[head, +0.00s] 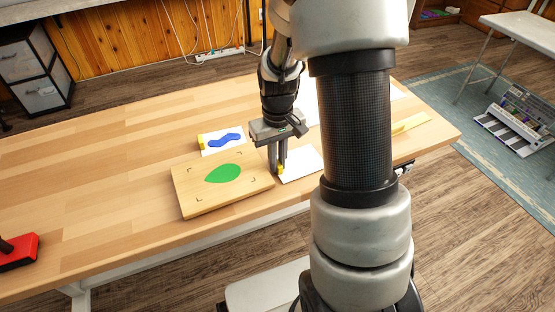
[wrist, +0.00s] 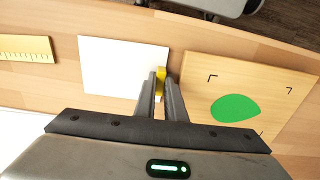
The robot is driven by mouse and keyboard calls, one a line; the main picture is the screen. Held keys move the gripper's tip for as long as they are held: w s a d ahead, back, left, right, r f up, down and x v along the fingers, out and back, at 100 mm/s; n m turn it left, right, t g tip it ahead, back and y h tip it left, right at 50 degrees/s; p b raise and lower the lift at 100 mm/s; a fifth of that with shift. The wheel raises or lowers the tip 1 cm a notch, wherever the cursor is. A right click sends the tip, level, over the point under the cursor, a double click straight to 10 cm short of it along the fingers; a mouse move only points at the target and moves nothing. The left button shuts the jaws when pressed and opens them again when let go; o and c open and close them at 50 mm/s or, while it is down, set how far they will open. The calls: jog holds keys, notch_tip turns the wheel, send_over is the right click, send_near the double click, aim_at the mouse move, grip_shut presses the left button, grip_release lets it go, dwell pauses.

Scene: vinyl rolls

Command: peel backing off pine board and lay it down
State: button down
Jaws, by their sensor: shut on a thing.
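The pine board (head: 203,198) lies on the table with a green leaf shape (head: 222,173) and dark corner marks on its top. It also shows at the right of the wrist view (wrist: 265,75). The white backing sheet (head: 303,164) is off the board, just to its right in the head view, at or close to the table top; I cannot tell if it touches. It is plain white in the wrist view (wrist: 115,65). My gripper (head: 279,171) points down beside the board, its fingers shut on the sheet's yellow tab (wrist: 160,82).
A white sheet with a blue shape (head: 222,140) and a yellow tab lies behind the board. A yellow ruler (wrist: 25,48) lies beyond the backing. A red tool (head: 18,252) sits at the table's left end. The table's left half (head: 100,170) is mostly clear.

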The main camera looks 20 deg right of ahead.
jog(key=shift+f, duration=0.15)
dwell(0.4)
jog(key=c, duration=0.6)
grip_release()
jog(key=shift+o, duration=0.2)
jog(key=shift+r+p, duration=3.45)
jog(key=shift+r, duration=1.1)
